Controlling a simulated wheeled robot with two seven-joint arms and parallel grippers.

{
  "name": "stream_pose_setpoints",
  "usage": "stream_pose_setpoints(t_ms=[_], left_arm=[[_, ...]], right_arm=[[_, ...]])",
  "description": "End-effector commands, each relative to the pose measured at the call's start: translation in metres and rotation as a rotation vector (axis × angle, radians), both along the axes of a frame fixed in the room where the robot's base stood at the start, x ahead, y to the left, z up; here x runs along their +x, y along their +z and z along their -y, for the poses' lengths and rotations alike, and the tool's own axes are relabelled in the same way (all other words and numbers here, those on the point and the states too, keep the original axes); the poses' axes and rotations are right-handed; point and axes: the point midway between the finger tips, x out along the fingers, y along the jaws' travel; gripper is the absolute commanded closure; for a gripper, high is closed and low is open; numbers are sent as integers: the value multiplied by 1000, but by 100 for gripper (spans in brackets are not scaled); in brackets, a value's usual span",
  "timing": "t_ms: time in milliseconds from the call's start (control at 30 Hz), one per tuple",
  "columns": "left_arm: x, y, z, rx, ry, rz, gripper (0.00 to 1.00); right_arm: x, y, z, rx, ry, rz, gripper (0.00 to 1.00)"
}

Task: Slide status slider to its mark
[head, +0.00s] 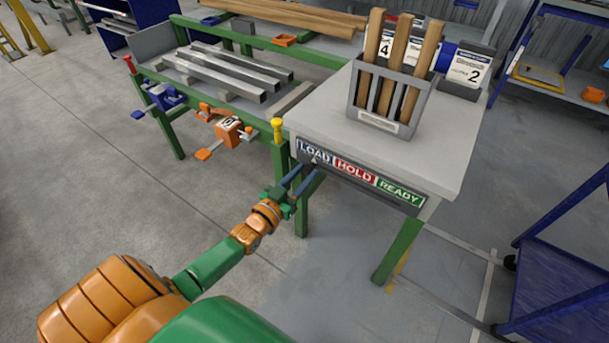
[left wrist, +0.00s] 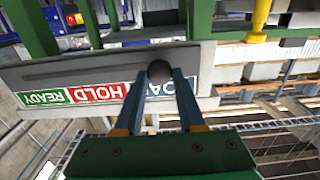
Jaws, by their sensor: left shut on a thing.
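The status slider's panel (head: 390,199) is a dark strip on the front edge of the grey table, with a blue LOAD label (head: 315,152), a red HOLD label (head: 356,172) and a green READY label (head: 401,193). My left gripper (head: 311,169) is at the LOAD end of the strip. In the left wrist view the panel appears upside down, and the left gripper (left wrist: 160,80) is shut on the dark round slider knob (left wrist: 159,70), beside the LOAD label. In the head view the fingers mostly hide the knob. My right gripper is not in view.
A grey holder (head: 391,101) with wooden bars stands on the grey table (head: 300,113). A green-framed bench (head: 190,100) with metal bars, clamps and a yellow-topped post (head: 277,130) adjoins it at left. A blue cart (head: 560,285) stands at right. Open floor lies in front.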

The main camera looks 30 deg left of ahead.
Motion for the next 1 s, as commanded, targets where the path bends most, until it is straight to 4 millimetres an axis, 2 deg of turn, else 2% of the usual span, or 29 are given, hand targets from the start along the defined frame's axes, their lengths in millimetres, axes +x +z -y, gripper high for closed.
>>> stream_pose_setpoints(t_ms=[100, 133, 233, 567, 800, 900, 1000], left_arm=[[0, 0, -2, 2, 4, 0, 100], [0, 0, -2, 2, 4, 0, 59], [0, 1, -2, 2, 4, 1, 32], [-3, 1, -1, 1, 2, 0, 31], [-52, 1, -4, 0, 3, -3, 31], [-66, 0, -4, 0, 4, -1, 31], [-71, 0, -5, 0, 4, 0, 31]], right_arm=[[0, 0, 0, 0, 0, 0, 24], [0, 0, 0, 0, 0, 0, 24], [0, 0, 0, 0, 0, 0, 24], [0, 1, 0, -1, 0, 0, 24], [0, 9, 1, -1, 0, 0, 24], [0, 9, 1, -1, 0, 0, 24], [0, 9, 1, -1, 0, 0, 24]])
